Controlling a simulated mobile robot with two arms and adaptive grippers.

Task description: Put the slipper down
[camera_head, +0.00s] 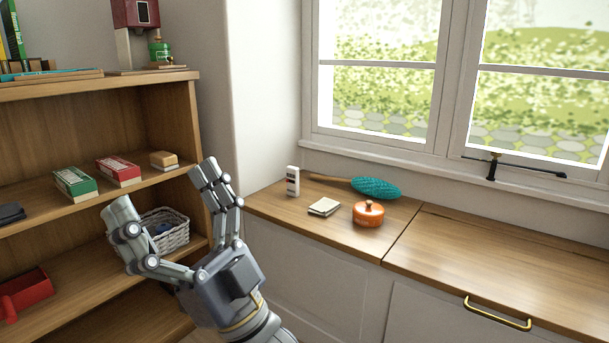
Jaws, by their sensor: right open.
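My right gripper (164,190) is open, with its fingers pointing up and spread apart. It is in front of the wooden shelf unit, and nothing shows between its fingers. I cannot make out a slipper for certain in this view. A teal, bumpy, rounded thing (376,188) with a wooden handle lies on the counter by the window, apart from the gripper. My left gripper is not in view.
The shelf unit (192,130) holds a green box (75,183), a red box (119,171), a wicker basket (172,239) partly behind my gripper, and a red item (26,293). The counter (500,262) is clear at right; an orange lidded pot (368,215) stands on it.

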